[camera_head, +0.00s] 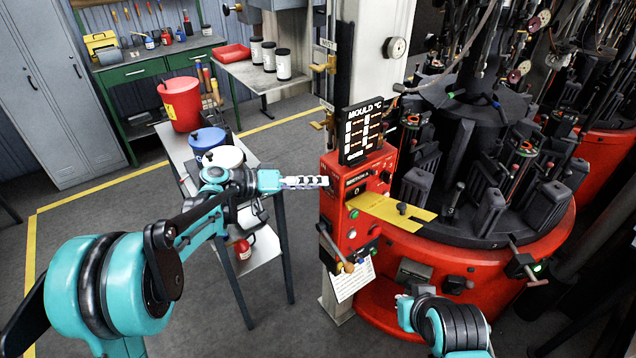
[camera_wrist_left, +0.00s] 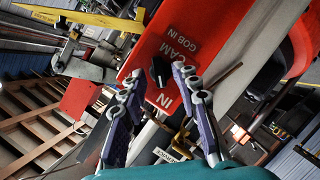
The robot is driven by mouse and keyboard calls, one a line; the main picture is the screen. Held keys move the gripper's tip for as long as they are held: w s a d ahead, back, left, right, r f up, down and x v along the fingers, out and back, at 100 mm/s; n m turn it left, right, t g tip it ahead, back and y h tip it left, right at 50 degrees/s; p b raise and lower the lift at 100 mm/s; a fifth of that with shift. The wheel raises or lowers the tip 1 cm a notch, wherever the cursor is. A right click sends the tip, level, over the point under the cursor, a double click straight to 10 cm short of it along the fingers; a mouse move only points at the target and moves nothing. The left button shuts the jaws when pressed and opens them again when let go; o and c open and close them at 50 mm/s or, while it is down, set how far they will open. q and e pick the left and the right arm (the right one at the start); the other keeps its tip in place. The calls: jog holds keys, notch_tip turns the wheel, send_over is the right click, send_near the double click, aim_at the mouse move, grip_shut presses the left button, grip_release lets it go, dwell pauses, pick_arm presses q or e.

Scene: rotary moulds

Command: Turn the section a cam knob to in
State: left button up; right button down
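The red control box (camera_head: 345,225) stands by the white column under the mould temperature display. In the left wrist view its red panel (camera_wrist_left: 200,30) carries labels reading "CAM", "GOB IN" and "IN". A small black knob (camera_wrist_left: 160,71) sits on that panel beside the labels; which way it points is too small to tell. My left gripper (camera_head: 325,182) is at the box's left edge. In the left wrist view my left gripper (camera_wrist_left: 158,78) is open, its fingertips on either side of the knob; contact is unclear. My right gripper (camera_head: 405,303) is low at the bottom, its fingers barely visible.
A yellow plate (camera_head: 392,208) juts from the box over the red rotary machine (camera_head: 470,265). A lever (camera_head: 335,247) hangs on the box's lower front. A narrow table (camera_head: 185,150) with a red bucket (camera_head: 182,103) and a blue bucket (camera_head: 207,140) stands behind my left arm.

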pick_arm(q)
jog(key=v, duration=1)
jog(key=shift+s+a+r, duration=0.15)
jog(key=shift+s+a, duration=0.05)
jog(key=shift+a, duration=0.15)
jog(key=s+d+f+n+y, duration=0.1)
jog(key=s+f+n+y, duration=0.1)
jog(key=s+y, duration=0.3)
jog(key=s+d+f+n+y, duration=0.1)
jog(key=s+f+y, duration=0.1)
jog(key=s, duration=0.6)
jog(key=s+a+f+t+y, duration=0.1)
jog(key=s+a+f+y, duration=0.2)
jog(key=s, duration=0.3)
jog(key=s+a+f+n+t+y, duration=0.1)
jog(key=s+a+f+y, duration=0.2)
jog(key=s+a+y, duration=0.1)
jog(key=shift+s+a+f, duration=0.3)
jog(key=shift+s+a, duration=0.45)
jog(key=shift+s, duration=0.35)
